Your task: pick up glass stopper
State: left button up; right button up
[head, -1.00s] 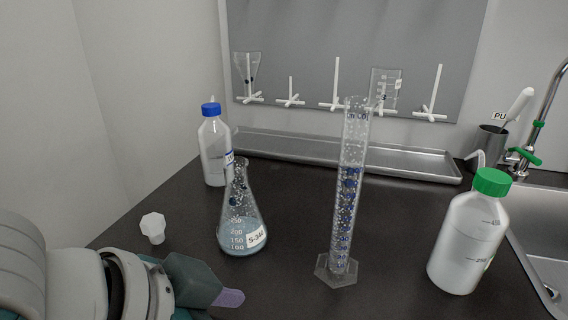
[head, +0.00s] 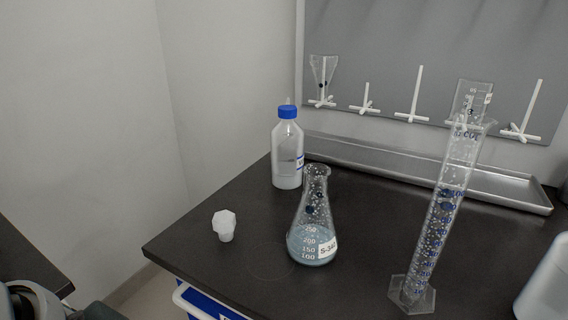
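The glass stopper (head: 225,225) is small, whitish and faceted, with a wide head above a short plug. It rests on the dark bench top near its left edge, with nothing touching it. An Erlenmeyer flask (head: 316,225) with pale blue liquid and an open mouth stands to its right. Part of my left arm shows at the bottom left corner, below and left of the stopper. Its gripper fingers cannot be made out there. My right gripper is not in view.
A blue-capped bottle (head: 287,155) stands behind the flask. A tall graduated cylinder (head: 437,220) stands to the right, and a white bottle (head: 545,280) is cut off at the right edge. A metal tray (head: 400,172) lies along the back wall. Bench around the stopper is clear.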

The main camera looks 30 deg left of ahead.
aim_at(224, 221)
jog(key=j+u, duration=0.15)
jog(key=u, duration=1)
